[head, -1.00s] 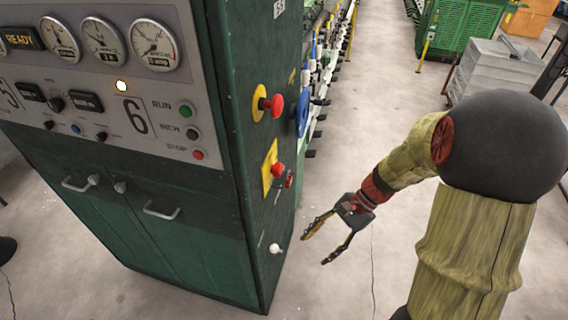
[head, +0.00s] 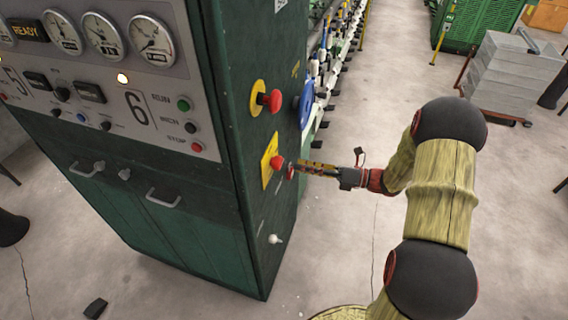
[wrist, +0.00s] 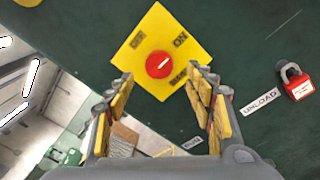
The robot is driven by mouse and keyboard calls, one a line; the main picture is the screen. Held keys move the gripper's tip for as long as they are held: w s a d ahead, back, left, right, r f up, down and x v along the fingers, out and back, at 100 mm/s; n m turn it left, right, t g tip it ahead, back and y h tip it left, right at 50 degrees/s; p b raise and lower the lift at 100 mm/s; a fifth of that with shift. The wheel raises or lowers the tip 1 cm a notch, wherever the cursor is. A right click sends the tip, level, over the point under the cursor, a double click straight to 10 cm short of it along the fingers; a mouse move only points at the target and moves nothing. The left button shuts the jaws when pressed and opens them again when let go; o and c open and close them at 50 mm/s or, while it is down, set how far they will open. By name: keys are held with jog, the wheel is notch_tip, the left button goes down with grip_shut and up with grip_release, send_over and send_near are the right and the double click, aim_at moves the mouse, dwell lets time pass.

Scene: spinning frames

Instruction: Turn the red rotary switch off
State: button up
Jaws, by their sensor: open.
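The red rotary switch (head: 277,162) sits on a yellow plate (head: 268,171) on the side of the green cabinet. A pale mark crosses the knob and appears to slant toward ON. My gripper (wrist: 160,76) is open and empty, its yellow-padded fingers one on each side below the knob. In the head view my gripper (head: 300,167) points left at the switch; the remaining gap is unclear.
A red padlock (wrist: 297,84) hangs right of the plate, near an UNLOAD label (wrist: 261,102). A red mushroom button (head: 270,101) and blue wheel (head: 305,104) are above the switch. A white knob (head: 275,239) is below.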

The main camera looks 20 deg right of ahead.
aim_at(281, 163)
jog(key=x, duration=0.6)
jog(key=shift+w+a, duration=0.1)
jog(key=shift+a, duration=0.2)
jog(key=shift+c, duration=0.9)
jog(key=c, duration=1)
